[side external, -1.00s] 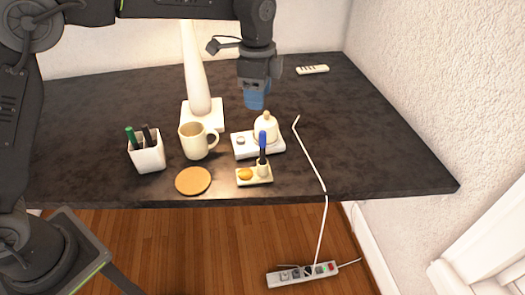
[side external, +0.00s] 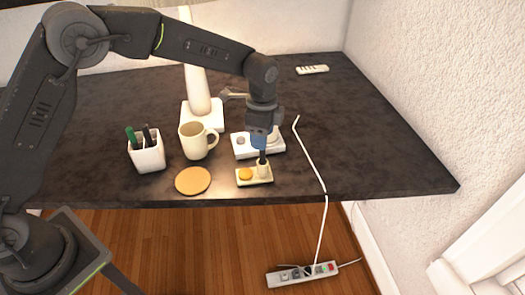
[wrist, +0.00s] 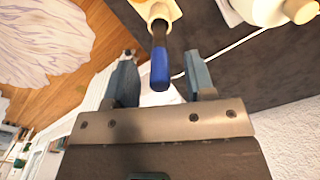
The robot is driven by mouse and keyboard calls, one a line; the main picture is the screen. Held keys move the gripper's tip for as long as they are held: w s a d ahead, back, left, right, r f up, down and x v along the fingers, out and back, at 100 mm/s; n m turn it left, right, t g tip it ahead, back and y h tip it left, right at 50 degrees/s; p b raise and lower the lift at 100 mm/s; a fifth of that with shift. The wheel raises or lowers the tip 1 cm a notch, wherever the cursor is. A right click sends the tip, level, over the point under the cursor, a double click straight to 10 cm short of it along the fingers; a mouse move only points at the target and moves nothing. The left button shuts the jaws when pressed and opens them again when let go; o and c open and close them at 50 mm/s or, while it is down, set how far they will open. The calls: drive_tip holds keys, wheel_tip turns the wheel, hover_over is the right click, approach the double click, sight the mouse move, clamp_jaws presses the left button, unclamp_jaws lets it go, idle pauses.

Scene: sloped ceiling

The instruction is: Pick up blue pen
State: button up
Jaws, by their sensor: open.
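The blue pen (wrist: 159,70) stands in a small cream holder (side external: 263,171) near the table's front edge, blue end up. In the side view my gripper (side external: 261,146) is right above the holder and hides the pen's blue top; only its dark lower part shows. In the wrist view my gripper (wrist: 160,80) is open, with the pen's blue end between its two fingers, nearer the middle than either finger. I see a gap on both sides of the pen.
The holder's base carries an orange item (side external: 245,174). Close by are a white device (side external: 241,143), a mug (side external: 194,143), a round coaster (side external: 193,181) and a white cup of pens (side external: 147,156). A white cable (side external: 310,155) runs to the right.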

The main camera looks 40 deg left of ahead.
wheel_tip(320, 180, down, 2)
drive_tip(key=shift+f, duration=0.1)
clamp_jaws()
idle(0.5)
drive_tip(key=shift+r, duration=0.7)
drive_tip(key=r, duration=0.3)
drive_tip(key=shift+a+r, duration=0.2)
drive_tip(key=shift+a, duration=0.2)
drive_tip(key=s+a+r, duration=0.2)
drive_tip(key=a+r, duration=0.4)
drive_tip(key=a, duration=0.4)
drive_tip(key=shift+s+a+r, duration=0.2)
drive_tip(key=shift+s+a, duration=0.05)
drive_tip(key=shift+a, duration=0.05)
